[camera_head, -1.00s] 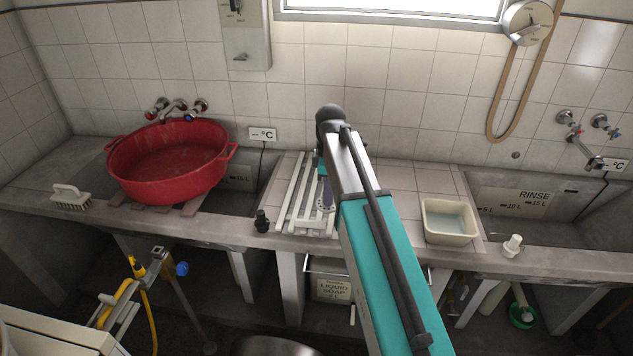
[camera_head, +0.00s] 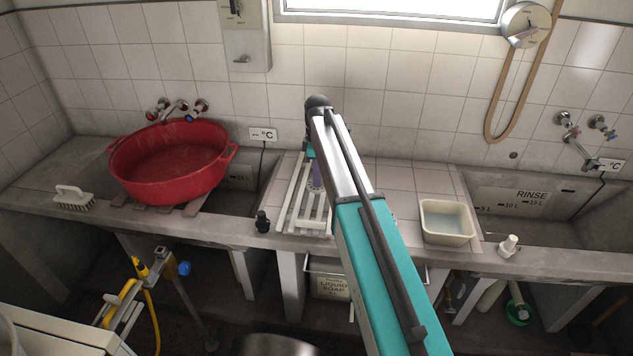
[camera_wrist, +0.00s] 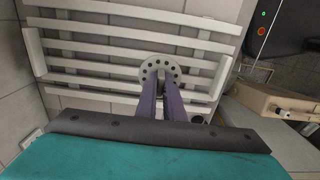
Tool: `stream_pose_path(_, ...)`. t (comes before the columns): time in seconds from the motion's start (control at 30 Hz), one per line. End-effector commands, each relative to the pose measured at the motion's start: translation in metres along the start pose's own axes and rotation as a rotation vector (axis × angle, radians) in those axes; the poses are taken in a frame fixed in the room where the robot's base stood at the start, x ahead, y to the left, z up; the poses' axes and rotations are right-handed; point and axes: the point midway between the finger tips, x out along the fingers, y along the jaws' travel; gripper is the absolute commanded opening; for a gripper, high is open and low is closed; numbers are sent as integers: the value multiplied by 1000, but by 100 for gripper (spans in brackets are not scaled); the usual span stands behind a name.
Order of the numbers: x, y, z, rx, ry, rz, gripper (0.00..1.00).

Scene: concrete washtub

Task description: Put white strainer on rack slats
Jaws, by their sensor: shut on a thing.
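My arm hides the rack's right part in the head view.
A red basin (camera_head: 170,165) stands left of the rack, with a scrub brush (camera_head: 73,198) beside it. A black stopper (camera_head: 262,221) is at the rack's front left. A cream tub (camera_head: 446,222) and white stopper (camera_head: 508,245) are to the right. The tiled wall is behind.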

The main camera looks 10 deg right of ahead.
Motion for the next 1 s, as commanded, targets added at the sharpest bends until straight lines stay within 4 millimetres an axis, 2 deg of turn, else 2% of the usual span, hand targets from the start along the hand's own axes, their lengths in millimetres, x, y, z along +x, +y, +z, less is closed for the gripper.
stream_pose_path(0.13,1,7,-4,0,0,0,0)
stream_pose_path(0.53,3,7,-4,-1,0,-1,0)
stream_pose_path(1.0,36,6,-4,-1,0,0,0)
